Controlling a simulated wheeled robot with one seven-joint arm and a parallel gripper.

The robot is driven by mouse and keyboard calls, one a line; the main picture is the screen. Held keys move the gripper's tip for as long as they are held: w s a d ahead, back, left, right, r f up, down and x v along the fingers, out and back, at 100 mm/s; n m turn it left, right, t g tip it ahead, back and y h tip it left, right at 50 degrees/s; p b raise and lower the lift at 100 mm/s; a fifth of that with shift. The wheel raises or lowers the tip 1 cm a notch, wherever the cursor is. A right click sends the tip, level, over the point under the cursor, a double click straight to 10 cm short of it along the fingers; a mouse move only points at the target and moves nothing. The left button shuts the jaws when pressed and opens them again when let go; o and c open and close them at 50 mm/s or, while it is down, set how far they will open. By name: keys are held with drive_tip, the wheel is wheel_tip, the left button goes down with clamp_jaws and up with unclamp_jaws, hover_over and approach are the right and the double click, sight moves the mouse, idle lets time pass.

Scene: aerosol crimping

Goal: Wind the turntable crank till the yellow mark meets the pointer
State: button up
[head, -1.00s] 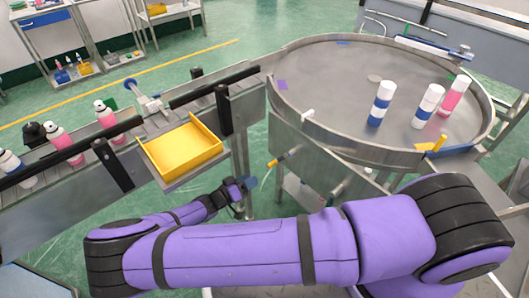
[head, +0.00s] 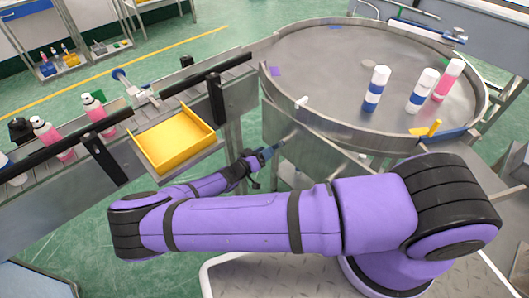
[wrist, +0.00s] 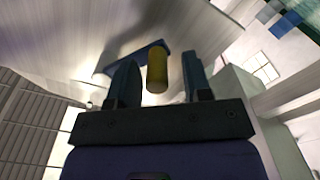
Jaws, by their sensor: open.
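The round grey turntable (head: 330,75) fills the upper right of the head view. I cannot tell which is the mark's pointer. In the wrist view a yellow cylindrical crank handle (wrist: 157,70) shows between the two fingertips of my gripper (wrist: 158,78). The fingers are open, with gaps on both sides of the handle. In the head view my gripper (head: 272,151) is just below the turntable's left front, mostly covering the crank.
White-and-blue cans (head: 376,88) and a pink can (head: 447,80) stand on the turntable's right side. A yellow tray (head: 172,140) and a conveyor with pink bottles (head: 98,115) are on the left. Metal side panels (head: 305,140) lie close around my gripper.

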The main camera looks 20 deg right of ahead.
drive_tip(key=shift+d, duration=0.1)
clamp_jaws()
drive_tip(key=shift+w+r+m, duration=0.15)
drive_tip(key=shift+m, duration=0.15)
idle(0.6)
wheel_tip(320, 180, up, 6)
drive_tip(key=w+a+m, duration=0.1)
drive_tip(key=w+m, duration=0.1)
drive_tip(key=m, duration=0.1)
drive_tip(key=shift+w+a+m, duration=0.15)
drive_tip(key=shift+w+m, duration=0.15)
drive_tip(key=shift+m, duration=0.1)
idle(0.5)
